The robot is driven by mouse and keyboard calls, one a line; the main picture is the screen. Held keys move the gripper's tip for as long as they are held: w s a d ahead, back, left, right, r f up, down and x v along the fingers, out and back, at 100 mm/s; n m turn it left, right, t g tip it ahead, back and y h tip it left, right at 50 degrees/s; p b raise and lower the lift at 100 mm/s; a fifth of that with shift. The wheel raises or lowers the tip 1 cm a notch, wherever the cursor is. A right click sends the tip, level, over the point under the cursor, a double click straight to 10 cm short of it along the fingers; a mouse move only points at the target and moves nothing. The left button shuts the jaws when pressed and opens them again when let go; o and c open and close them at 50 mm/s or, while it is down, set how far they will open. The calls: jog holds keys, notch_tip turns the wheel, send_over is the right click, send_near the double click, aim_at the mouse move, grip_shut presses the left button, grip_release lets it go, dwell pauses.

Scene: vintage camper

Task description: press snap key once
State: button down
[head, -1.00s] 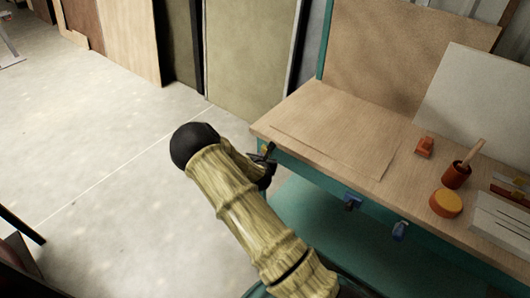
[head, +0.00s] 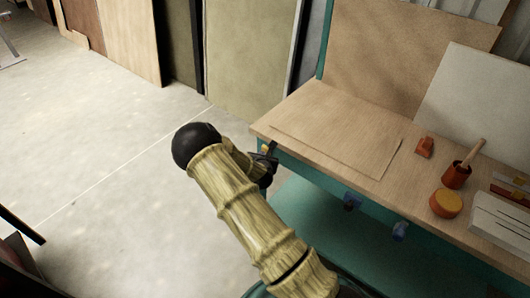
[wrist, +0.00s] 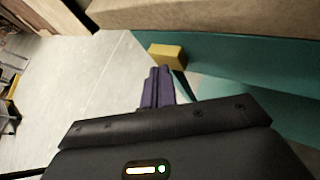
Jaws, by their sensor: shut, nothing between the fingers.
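A small yellow block (head: 263,148) is mounted on the teal front edge of the workbench, near its left corner. In the wrist view, the yellow block (wrist: 168,57) sits just beyond my fingertips. Two blue blocks, one nearer the middle (head: 352,201) and one further right (head: 400,231), are on the same front edge. I cannot read a label on any of them, so I cannot tell which is the snap key. My gripper (wrist: 160,70) is shut and empty, with dark purple fingers pointing toward the yellow block. Contact cannot be made out. In the head view, my gripper (head: 270,152) is partly hidden by my arm.
A teal lower shelf (head: 310,215) lies beneath.

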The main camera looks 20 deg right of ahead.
jog(key=shift+w+d, duration=0.1)
jog(key=shift+d, duration=0.05)
dwell(0.3)
jog(key=shift+s+a, duration=0.6)
jog(key=shift+a, duration=0.15)
jog(key=s+a, duration=0.1)
jog(key=a, duration=0.1)
jog(key=s+a, duration=0.2)
dwell(0.5)
dwell(0.6)
